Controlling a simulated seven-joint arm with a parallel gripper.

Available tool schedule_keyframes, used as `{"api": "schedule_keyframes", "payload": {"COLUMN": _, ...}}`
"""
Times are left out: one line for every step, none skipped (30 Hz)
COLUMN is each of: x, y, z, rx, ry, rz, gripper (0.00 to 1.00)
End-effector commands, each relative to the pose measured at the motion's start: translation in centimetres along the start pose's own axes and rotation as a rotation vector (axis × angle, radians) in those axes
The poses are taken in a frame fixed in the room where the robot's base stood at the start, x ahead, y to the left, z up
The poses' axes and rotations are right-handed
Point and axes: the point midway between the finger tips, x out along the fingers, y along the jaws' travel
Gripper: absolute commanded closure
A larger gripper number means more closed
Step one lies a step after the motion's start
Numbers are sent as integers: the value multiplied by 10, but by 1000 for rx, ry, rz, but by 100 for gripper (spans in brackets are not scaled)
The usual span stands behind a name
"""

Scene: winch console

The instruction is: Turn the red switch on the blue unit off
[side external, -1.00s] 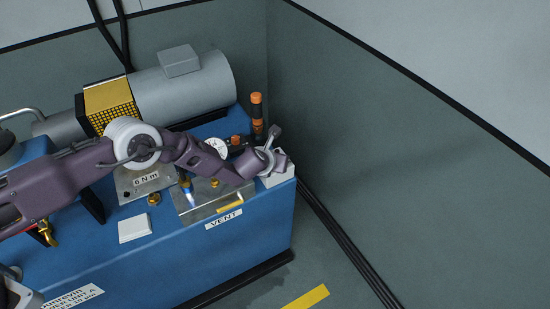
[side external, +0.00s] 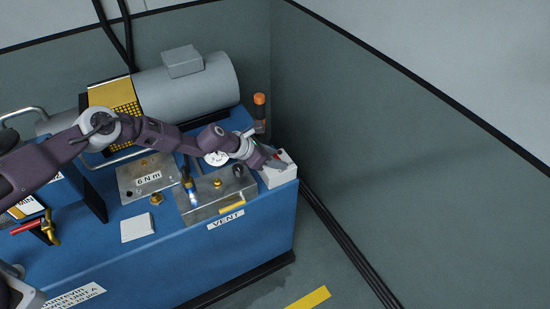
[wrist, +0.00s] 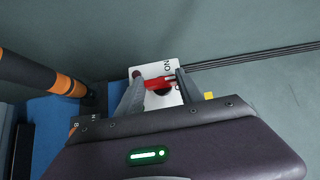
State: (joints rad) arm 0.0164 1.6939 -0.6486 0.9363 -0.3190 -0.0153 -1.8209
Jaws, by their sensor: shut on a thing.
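The red switch (wrist: 157,83) sits on a pale switch box (wrist: 155,68) at the right end of the blue unit (side external: 265,225). In the wrist view its red lever lies crosswise between my fingers, with a dark round part beside it. Lettering that seems to read ON, turned over, shows on the box's far part. My gripper (wrist: 159,88) is shut on the red switch, one finger at each end of the lever. In the side view my gripper (side external: 272,161) is at the top of the switch box (side external: 283,176), and only a bit of red shows there.
A black and orange post (side external: 260,112) stands just behind my gripper, and also shows large at left in the wrist view (wrist: 45,78). A metal VENT panel (side external: 212,197), a gauge (side external: 216,158) and a grey motor (side external: 190,85) are nearby. Walls rise behind and right.

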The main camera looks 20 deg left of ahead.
Motion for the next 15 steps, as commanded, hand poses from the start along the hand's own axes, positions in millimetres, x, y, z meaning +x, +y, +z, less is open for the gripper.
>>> {"api": "schedule_keyframes", "payload": {"x": 0, "y": 2, "z": 1, "rx": 7, "ry": -2, "rz": -4, "gripper": 97}}
{"api": "schedule_keyframes", "payload": {"x": 0, "y": 2, "z": 1, "rx": 12, "ry": -2, "rz": -9, "gripper": 97}}
{"api": "schedule_keyframes", "payload": {"x": 0, "y": 2, "z": 1, "rx": 17, "ry": -3, "rz": -14, "gripper": 97}}
{"api": "schedule_keyframes", "payload": {"x": 0, "y": 2, "z": 1, "rx": 22, "ry": -3, "rz": -16, "gripper": 97}}
{"api": "schedule_keyframes", "payload": {"x": 0, "y": 2, "z": 2, "rx": 25, "ry": -3, "rz": -19, "gripper": 97}}
{"api": "schedule_keyframes", "payload": {"x": 0, "y": 2, "z": 2, "rx": 28, "ry": -3, "rz": -22, "gripper": 97}}
{"api": "schedule_keyframes", "payload": {"x": 0, "y": 2, "z": 2, "rx": 29, "ry": -3, "rz": -25, "gripper": 97}}
{"api": "schedule_keyframes", "payload": {"x": 0, "y": 2, "z": 2, "rx": 31, "ry": -3, "rz": -26, "gripper": 97}}
{"api": "schedule_keyframes", "payload": {"x": 0, "y": 1, "z": 2, "rx": 32, "ry": -3, "rz": -27, "gripper": 97}}
{"api": "schedule_keyframes", "payload": {"x": 0, "y": 1, "z": 2, "rx": 32, "ry": -3, "rz": -28, "gripper": 97}}
{"api": "schedule_keyframes", "payload": {"x": 0, "y": 1, "z": 2, "rx": 33, "ry": -3, "rz": -28, "gripper": 97}}
{"api": "schedule_keyframes", "payload": {"x": 0, "y": 1, "z": 2, "rx": 33, "ry": -3, "rz": -29, "gripper": 97}}
{"api": "schedule_keyframes", "payload": {"x": 0, "y": 1, "z": 2, "rx": 33, "ry": -3, "rz": -29, "gripper": 97}}
{"api": "schedule_keyframes", "payload": {"x": 0, "y": 1, "z": 2, "rx": 33, "ry": -3, "rz": -29, "gripper": 97}}
{"api": "schedule_keyframes", "payload": {"x": 0, "y": 1, "z": 2, "rx": 33, "ry": -3, "rz": -28, "gripper": 97}}
